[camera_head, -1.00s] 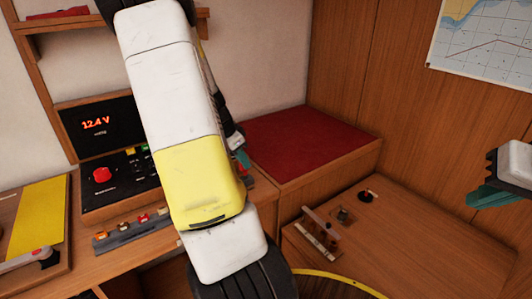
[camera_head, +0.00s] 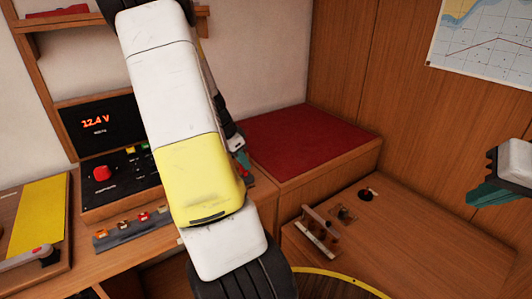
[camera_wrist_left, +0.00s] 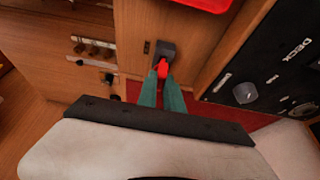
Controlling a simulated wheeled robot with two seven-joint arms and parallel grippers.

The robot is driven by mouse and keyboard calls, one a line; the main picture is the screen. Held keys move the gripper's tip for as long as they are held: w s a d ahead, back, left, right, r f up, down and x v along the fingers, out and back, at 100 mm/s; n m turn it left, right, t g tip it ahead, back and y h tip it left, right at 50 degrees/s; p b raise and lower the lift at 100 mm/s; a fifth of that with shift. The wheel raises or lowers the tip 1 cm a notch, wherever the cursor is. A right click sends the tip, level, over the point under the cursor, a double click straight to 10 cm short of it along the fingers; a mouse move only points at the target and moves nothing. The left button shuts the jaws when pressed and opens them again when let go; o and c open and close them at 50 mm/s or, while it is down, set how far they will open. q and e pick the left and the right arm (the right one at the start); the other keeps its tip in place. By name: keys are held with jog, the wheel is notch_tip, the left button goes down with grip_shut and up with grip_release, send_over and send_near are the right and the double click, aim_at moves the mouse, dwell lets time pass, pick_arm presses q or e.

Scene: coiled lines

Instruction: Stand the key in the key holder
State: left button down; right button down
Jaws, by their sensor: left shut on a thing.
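In the left wrist view the key (camera_wrist_left: 163,68) shows as a small red piece between the teal fingertips of my left gripper (camera_wrist_left: 162,82), which is shut on it. A dark grey block (camera_wrist_left: 167,48), which looks like the key holder, lies just beyond the red piece. I cannot tell whether the key is inside it or only in front of it. My right gripper (camera_head: 493,194) is at the right edge, partly cut off, away from the holder.
A switch panel (camera_head: 118,172) with a red knob and a lit display (camera_head: 97,122) stands at the left. A red-topped box (camera_head: 310,140) is behind my left gripper. Small fittings (camera_head: 320,235) sit on the wooden counter (camera_head: 400,245), whose right part is clear.

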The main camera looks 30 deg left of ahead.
pick_arm(q)
jog(key=shift+f, duration=1.1)
dwell(1.3)
jog(key=c, duration=1.4)
grip_release()
jog(key=shift+r, duration=0.1)
jog(key=v, duration=0.7)
jog(key=shift+s+r, duration=0.2)
jog(key=shift+r, duration=0.05)
jog(key=shift+a, duration=0.1)
